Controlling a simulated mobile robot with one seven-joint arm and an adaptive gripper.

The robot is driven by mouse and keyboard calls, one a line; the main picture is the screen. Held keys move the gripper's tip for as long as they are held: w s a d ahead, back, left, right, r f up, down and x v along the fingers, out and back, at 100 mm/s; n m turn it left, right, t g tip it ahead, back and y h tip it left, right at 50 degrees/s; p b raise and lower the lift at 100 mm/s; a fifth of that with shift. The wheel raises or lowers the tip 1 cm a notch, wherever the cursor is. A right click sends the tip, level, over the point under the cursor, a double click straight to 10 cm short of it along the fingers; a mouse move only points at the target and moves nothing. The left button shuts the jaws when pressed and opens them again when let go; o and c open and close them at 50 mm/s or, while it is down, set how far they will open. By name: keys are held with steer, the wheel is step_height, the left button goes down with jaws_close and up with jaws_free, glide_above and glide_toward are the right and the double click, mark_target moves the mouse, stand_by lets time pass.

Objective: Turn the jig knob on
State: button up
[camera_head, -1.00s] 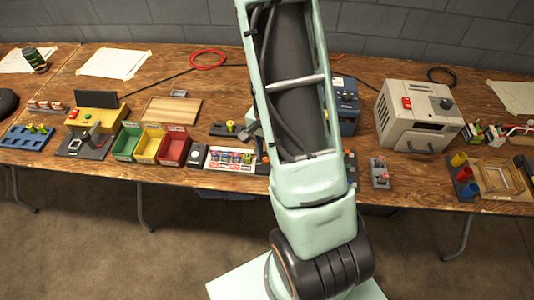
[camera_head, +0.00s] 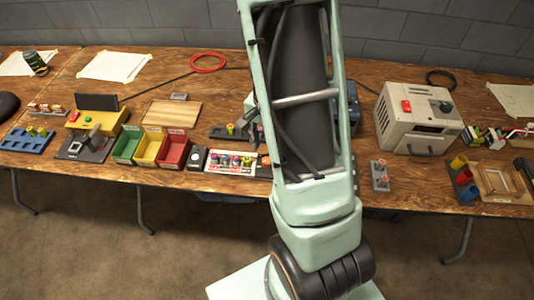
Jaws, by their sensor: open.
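I cannot tell for certain which part is the jig knob. A yellow station (camera_head: 98,119) with a dark screen, a red button and a green button stands at the left of the bench. In front of it is a dark base (camera_head: 72,148) with a grey lever (camera_head: 93,134) that stands up at a tilt. A beige box (camera_head: 398,130) at the right has a dark round knob (camera_head: 446,106) and a red switch. Its setting is too small to read. A blue box (camera_head: 351,108) is mostly hidden by my arm. My gripper's fingers are not visible; my arm covers the bench's middle.
Red, yellow and green bins (camera_head: 173,153) stand left of centre, near a wooden board (camera_head: 171,112). A grey two-button box (camera_head: 379,175) sits right of my arm.

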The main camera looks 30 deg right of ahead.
step_height(320, 180, up, 6)
steer(key=shift+r, duration=0.15)
stand_by(0.6)
